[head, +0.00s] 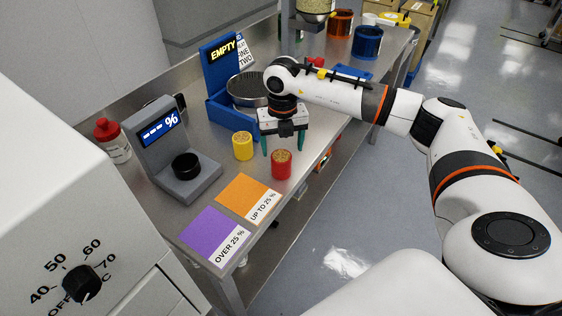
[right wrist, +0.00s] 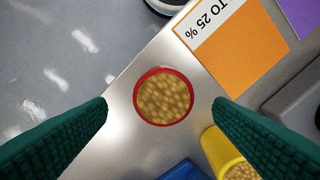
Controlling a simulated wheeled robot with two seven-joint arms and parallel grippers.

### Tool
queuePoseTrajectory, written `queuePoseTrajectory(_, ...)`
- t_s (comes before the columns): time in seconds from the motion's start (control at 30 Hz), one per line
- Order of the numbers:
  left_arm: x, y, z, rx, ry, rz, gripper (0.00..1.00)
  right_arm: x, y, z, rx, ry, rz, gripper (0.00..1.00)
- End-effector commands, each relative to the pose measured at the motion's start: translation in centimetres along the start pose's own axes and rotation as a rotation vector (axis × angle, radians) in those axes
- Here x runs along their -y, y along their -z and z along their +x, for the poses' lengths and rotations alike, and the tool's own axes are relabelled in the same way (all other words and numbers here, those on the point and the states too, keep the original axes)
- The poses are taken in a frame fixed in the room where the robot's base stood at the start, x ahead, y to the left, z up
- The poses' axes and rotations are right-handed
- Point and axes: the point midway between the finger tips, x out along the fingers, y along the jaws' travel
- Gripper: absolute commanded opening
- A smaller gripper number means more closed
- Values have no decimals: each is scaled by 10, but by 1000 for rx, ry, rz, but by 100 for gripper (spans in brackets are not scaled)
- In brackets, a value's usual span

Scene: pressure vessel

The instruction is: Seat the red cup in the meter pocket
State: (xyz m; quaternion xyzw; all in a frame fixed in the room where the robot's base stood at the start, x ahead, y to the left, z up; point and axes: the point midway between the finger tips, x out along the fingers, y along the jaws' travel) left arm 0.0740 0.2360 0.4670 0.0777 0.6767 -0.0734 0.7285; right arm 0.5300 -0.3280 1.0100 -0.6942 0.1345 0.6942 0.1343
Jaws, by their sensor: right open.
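The red cup (head: 281,166), filled with tan grains or beans, stands upright on the steel table near its right edge. In the right wrist view the red cup (right wrist: 163,97) sits between and beyond the two green fingers. My right gripper (head: 284,146) is open and empty, just behind and above the red cup. The grey meter (head: 165,150) shows "--- %" and has a round black pocket (head: 186,166) on its base, which looks empty. My left gripper is not in view.
A yellow cup (head: 242,146) with similar contents stands close to the red cup, left of my right gripper. Orange (head: 247,196) and purple (head: 213,232) mats lie in front. A blue scale (head: 222,90) reading "EMPTY" stands behind. A red-capped bottle (head: 111,142) is left of the meter.

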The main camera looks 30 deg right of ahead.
Motion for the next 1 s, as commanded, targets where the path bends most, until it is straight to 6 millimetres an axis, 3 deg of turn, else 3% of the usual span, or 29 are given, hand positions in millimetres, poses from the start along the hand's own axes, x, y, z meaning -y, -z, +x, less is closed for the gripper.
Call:
queuePoseTrajectory(0.13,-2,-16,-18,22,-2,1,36,3,-4,20,6,-3,-1,76)
queuePoseTrajectory(0.3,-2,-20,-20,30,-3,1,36,3,-3,41,3,-1,1,76)
queuePoseTrajectory(0.57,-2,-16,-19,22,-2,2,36,4,-2,44,1,0,0,76)
queuePoseTrajectory(0.87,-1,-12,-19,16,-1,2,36,3,-2,44,1,0,0,27)
queuePoseTrajectory(1.0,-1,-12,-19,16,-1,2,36,3,-2,43,0,0,0,25)
